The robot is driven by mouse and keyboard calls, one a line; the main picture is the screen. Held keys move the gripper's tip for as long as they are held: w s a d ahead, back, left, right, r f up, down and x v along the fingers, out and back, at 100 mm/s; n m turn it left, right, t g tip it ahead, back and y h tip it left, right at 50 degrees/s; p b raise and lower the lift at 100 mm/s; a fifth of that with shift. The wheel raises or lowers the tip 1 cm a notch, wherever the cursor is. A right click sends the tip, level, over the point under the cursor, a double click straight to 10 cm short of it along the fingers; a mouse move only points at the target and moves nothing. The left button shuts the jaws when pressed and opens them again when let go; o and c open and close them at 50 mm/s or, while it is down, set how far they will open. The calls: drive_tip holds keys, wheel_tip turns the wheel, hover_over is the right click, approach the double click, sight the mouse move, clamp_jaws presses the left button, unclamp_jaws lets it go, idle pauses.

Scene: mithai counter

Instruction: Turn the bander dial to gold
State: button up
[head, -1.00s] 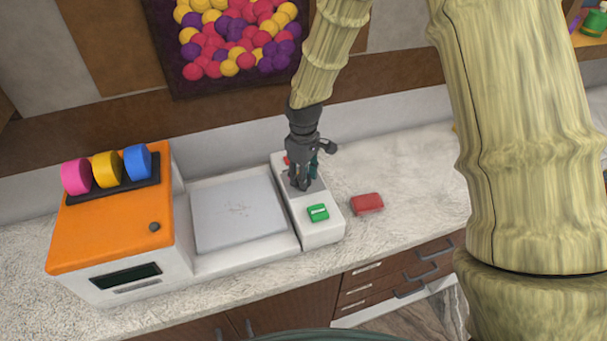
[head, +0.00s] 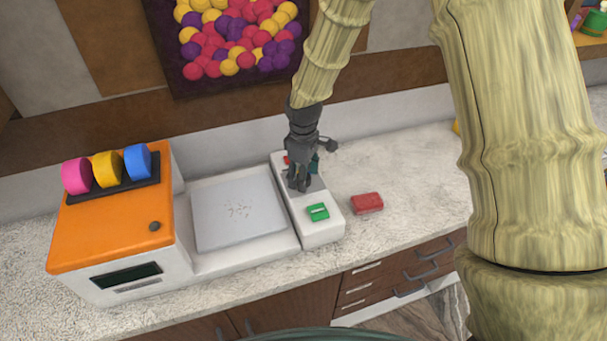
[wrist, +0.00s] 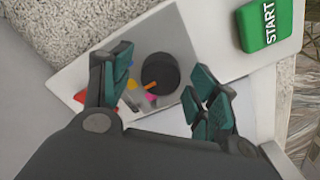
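The bander dial (wrist: 160,73) is a round black knob with an orange pointer line, on the grey plate of the white control panel (head: 323,232). In the wrist view its pointer is toward the lower left, near small yellow (wrist: 131,84) and pink (wrist: 151,98) marks. I cannot tell exactly which mark it meets. My gripper (wrist: 163,85) is open over the panel, with a teal-padded finger on either side of the dial and visible gaps to it. In the head view my gripper (head: 299,186) hides the dial.
The green START button (wrist: 262,25) is beside the dial on the panel; a red button (wrist: 82,97) is on the other side. A red block (head: 367,203) lies on the counter to the right. The orange-topped machine (head: 110,227) with pink, yellow and blue rolls stands left.

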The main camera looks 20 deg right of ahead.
drive_tip(key=shift+r, duration=0.1)
wheel_tip(320, 180, up, 12)
idle(0.7)
idle(0.4)
